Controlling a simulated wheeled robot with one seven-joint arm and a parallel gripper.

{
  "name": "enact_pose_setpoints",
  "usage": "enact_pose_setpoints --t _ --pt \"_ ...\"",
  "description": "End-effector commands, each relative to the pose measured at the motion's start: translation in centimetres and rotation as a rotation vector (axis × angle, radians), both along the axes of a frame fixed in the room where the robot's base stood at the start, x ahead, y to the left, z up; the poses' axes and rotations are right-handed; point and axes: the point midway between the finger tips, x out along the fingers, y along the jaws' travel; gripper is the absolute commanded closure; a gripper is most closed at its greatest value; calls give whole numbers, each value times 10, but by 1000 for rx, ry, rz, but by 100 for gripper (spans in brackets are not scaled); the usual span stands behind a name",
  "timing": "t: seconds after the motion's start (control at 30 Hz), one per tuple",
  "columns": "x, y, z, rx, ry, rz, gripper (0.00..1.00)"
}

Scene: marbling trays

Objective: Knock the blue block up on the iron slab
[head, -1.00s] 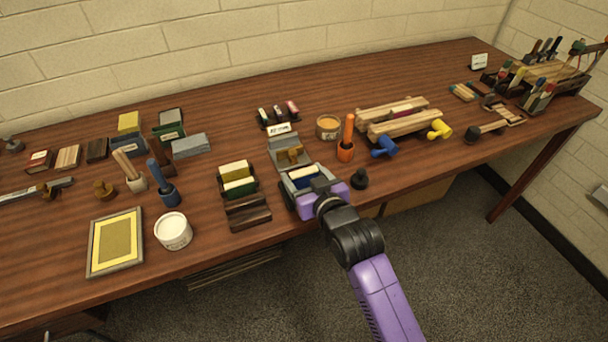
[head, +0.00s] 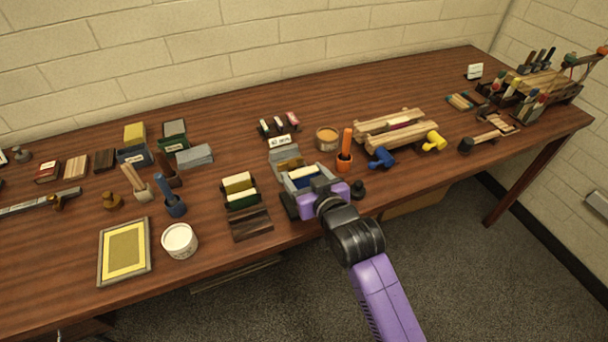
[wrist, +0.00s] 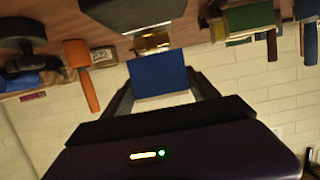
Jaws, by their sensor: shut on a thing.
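The blue block (wrist: 158,74) is between the two fingers of my gripper (wrist: 163,92) in the wrist view, with a pale edge toward me. In the head view the block (head: 303,183) is partly hidden by my gripper (head: 304,182), which is shut on it near the table's front edge. A grey slab (head: 283,155), which looks like the iron slab, lies just behind the block, with a brass piece at its near side. The slab also shows at the top of the wrist view (wrist: 132,12). I cannot tell whether the block touches the slab or the table.
Blue and yellow mallets (head: 381,158) lie further right, by wooden bars (head: 394,139).

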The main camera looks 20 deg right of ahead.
Motion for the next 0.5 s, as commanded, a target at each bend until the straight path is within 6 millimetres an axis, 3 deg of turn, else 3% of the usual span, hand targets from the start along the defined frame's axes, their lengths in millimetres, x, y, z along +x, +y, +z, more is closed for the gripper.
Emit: enact_pose_setpoints --t 0.5 --pt "0 0 -9 0 -1 0 80"
